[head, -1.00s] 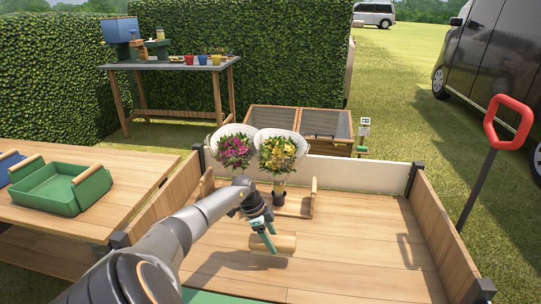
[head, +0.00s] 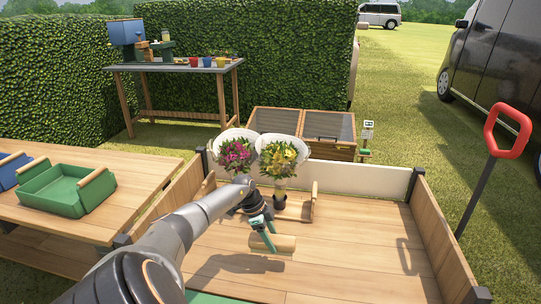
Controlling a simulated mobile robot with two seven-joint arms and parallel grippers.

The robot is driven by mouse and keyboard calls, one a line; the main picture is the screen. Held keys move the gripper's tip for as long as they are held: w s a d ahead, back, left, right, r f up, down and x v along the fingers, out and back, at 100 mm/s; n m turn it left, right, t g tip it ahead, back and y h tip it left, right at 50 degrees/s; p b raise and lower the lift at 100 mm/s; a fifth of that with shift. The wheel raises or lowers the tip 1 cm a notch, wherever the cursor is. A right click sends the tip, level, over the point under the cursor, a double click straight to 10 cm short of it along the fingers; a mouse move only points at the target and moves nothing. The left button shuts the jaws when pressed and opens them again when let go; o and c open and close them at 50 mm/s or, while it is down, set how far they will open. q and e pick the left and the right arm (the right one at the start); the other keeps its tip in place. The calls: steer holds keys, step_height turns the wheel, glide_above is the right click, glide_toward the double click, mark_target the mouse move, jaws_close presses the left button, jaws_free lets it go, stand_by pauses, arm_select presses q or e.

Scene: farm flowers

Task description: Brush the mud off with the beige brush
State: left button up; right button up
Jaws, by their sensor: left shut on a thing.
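My left gripper (head: 265,231) reaches over the wooden wagon bed and is shut on a beige, cylinder-shaped wooden piece (head: 284,243), which looks like the handle of the beige brush. It is held above the boards; its bristles cannot be made out. No mud can be told apart on the wagon bed (head: 350,250). Two wrapped bouquets, one pink (head: 236,152) and one yellow (head: 279,158), stand at the bed's far end, beyond the gripper. My right gripper does not show.
A wooden table at left holds a green tray (head: 66,190) and a blue tray (head: 14,172). Low wooden side boards (head: 440,237) edge the wagon bed. A red handle (head: 508,131) rises at right. A workbench (head: 180,66) stands at the back. The bed's right half is clear.

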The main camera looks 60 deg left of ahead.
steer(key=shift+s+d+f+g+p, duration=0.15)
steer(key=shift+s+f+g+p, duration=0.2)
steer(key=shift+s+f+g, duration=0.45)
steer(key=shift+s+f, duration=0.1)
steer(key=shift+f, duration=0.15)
